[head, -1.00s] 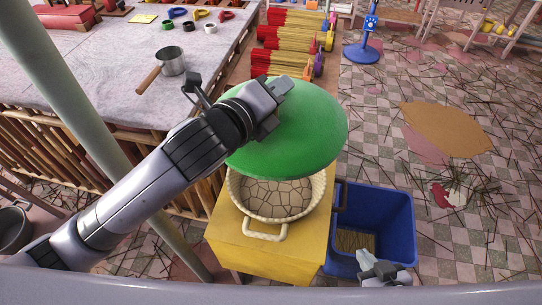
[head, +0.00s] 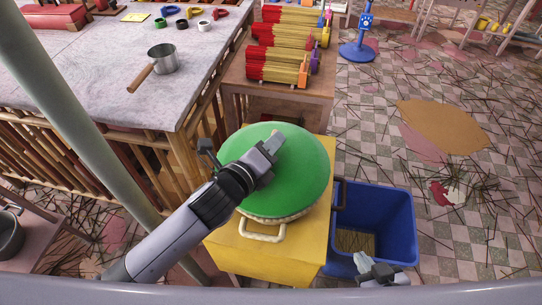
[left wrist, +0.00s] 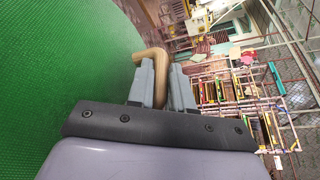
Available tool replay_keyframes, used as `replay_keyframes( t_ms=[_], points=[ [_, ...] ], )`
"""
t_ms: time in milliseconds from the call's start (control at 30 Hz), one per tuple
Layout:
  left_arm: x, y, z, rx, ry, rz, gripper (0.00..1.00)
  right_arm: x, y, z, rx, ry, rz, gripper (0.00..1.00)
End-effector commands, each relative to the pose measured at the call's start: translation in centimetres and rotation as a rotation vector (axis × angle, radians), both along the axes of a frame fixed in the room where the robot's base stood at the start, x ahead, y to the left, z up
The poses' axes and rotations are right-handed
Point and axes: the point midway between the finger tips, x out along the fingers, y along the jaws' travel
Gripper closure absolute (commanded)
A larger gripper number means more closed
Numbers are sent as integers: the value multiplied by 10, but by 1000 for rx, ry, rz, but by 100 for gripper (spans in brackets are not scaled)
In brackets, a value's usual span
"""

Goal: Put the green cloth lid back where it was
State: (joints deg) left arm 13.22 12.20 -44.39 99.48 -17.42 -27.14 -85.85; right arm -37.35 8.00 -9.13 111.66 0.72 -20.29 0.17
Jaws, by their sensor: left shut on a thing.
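The round green cloth lid (head: 303,178) lies over the pale basket (head: 262,235) on the yellow stand. It hides the basket's opening; only the front rim and handle show below its edge. I cannot tell whether it is fully seated. My left gripper (head: 270,147) is over the lid's middle. In the left wrist view my left gripper (left wrist: 162,82) is shut on the lid's tan curved handle (left wrist: 153,56), with the green cloth (left wrist: 60,75) close at the left. My right gripper (head: 380,270) is low at the front, by the blue bin; its fingers are too small to read.
The yellow stand (head: 300,255) has a blue bin (head: 390,215) at its right. Behind it a wooden table (head: 285,100) carries red and yellow incense bundles (head: 280,67). A grey table (head: 90,70) with a saucepan (head: 161,58) is at the left. A pale pole (head: 80,115) crosses the left side.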

Motion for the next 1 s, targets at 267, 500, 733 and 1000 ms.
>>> replay_keyframes(
  t_ms=[267,500,733,1000],
  points=[
    [-1,0,-37,0,2,0,100,1,0,-8,0,-2,0,100],
    [0,0,-37,1,1,0,100,1,0,-7,0,-3,1,100],
    [0,0,-40,1,2,0,54,1,0,-8,0,-3,1,100],
    [0,0,-40,1,2,0,54,1,0,-8,0,-3,1,100]
  ],
)
